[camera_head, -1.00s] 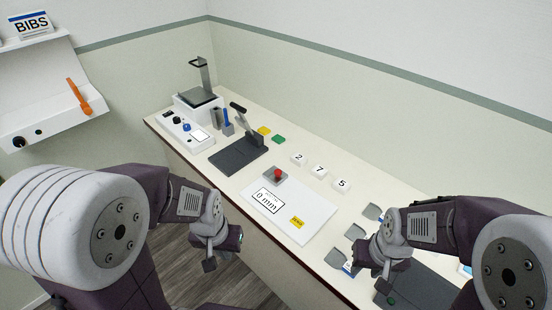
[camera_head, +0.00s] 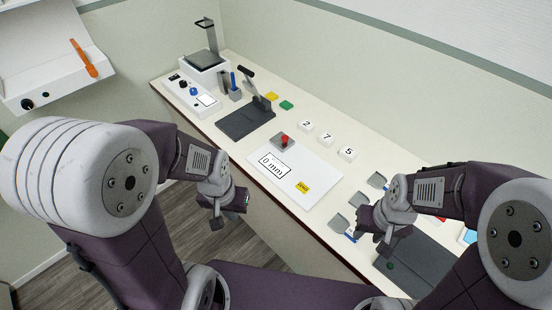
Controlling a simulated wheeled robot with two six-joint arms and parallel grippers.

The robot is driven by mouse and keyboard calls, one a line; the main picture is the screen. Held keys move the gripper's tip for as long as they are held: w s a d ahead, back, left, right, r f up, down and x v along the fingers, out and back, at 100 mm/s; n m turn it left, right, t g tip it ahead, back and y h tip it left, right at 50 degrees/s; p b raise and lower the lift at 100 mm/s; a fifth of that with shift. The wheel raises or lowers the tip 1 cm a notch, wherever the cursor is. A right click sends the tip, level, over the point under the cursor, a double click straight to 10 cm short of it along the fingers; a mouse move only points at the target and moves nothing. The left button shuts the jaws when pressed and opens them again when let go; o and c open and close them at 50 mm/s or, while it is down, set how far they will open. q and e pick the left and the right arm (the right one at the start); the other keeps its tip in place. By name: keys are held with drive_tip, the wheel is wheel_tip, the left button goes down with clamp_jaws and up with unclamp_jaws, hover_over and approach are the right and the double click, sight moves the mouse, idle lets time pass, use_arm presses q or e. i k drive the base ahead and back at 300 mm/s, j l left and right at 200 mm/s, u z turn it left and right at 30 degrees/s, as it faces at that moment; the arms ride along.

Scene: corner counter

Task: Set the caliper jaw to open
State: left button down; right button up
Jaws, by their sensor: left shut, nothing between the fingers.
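I cannot tell for sure which thing is the caliper. A white board (camera_head: 318,172) on the counter carries a "0 mm" readout (camera_head: 274,165), a red knob (camera_head: 284,140) on a grey base and a yellow tag (camera_head: 303,187). Further back is a dark plate (camera_head: 240,125) with an upright stand and a black handle (camera_head: 247,71). My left gripper (camera_head: 217,221) hangs in front of the counter edge, shut and empty, apart from the board. My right gripper (camera_head: 384,246) is over the near right part of the counter; its fingers are too unclear to read.
White blocks marked 2 (camera_head: 307,125), 7 (camera_head: 327,139) and 5 (camera_head: 348,153) stand behind the board. Grey scoop-like pieces (camera_head: 338,223) and a dark mat (camera_head: 428,262) lie near my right gripper. A white control box (camera_head: 194,100) is at the back left. An orange lever (camera_head: 84,57) is on a wall unit.

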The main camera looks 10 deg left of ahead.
sight(285, 143)
drive_tip(key=i+j+z, duration=0.15)
drive_tip(key=z, duration=0.3)
drive_tip(key=i+j+z, duration=0.1)
drive_tip(key=j+z, duration=0.2)
drive_tip(key=z, duration=0.2)
drive_tip(key=j+z, duration=0.25)
drive_tip(key=z, duration=0.2)
